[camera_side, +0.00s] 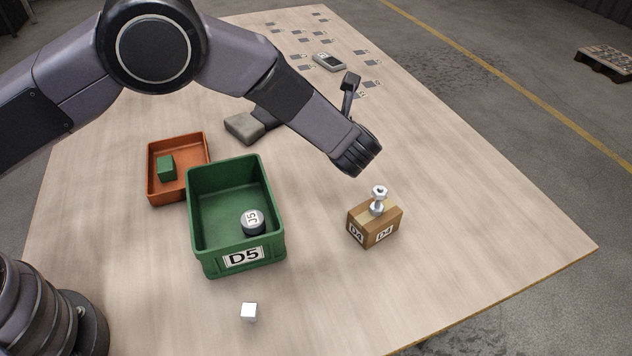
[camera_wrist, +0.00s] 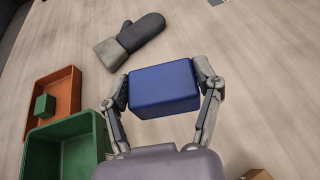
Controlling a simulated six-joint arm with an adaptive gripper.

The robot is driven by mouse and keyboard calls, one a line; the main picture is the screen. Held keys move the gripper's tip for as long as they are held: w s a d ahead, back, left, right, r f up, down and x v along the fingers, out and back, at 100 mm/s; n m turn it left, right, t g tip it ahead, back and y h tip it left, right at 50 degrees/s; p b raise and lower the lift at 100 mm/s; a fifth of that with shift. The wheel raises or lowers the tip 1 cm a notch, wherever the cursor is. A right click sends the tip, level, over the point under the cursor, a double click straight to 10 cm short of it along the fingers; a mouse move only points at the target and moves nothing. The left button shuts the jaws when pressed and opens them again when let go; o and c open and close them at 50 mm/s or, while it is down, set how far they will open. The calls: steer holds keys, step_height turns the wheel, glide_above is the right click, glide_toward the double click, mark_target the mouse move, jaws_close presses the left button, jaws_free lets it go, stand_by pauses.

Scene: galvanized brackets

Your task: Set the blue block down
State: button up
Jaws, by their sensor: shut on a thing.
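The blue block (camera_wrist: 164,90) is in the middle of the wrist view, between the two fingers of my gripper (camera_wrist: 163,86). The fingers press on its left and right sides, so my gripper is shut on it. The pale tabletop shows around the block; I cannot tell how high the block is above it.
A green bin (camera_side: 265,262) marked D5 holds a grey round tin (camera_side: 252,222). An orange tray (camera_side: 178,198) holds a green block (camera_side: 166,167). A cardboard box (camera_side: 376,225) carries a metal bolt (camera_side: 378,200). A grey mitten (camera_wrist: 130,40) and white cube (camera_side: 248,312) lie on the table (camera_side: 480,220).

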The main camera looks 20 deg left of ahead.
steer(key=s+d+r+m+t+h, duration=0.1)
steer(key=d+r+m+t+h, duration=0.1)
steer(key=d+m+h, duration=0.5)
steer(key=m+g+h, duration=0.4)
steer(key=m+h, duration=0.5)
steer(key=h, duration=0.1)
glide_above(412, 296)
step_height(412, 296, down, 14)
steer(key=shift+r, duration=0.15)
steer(key=shift+f, duration=2.1)
steer(key=shift+f, duration=0.2)
steer(key=o, duration=1.2)
steer(key=shift+o, duration=0.2)
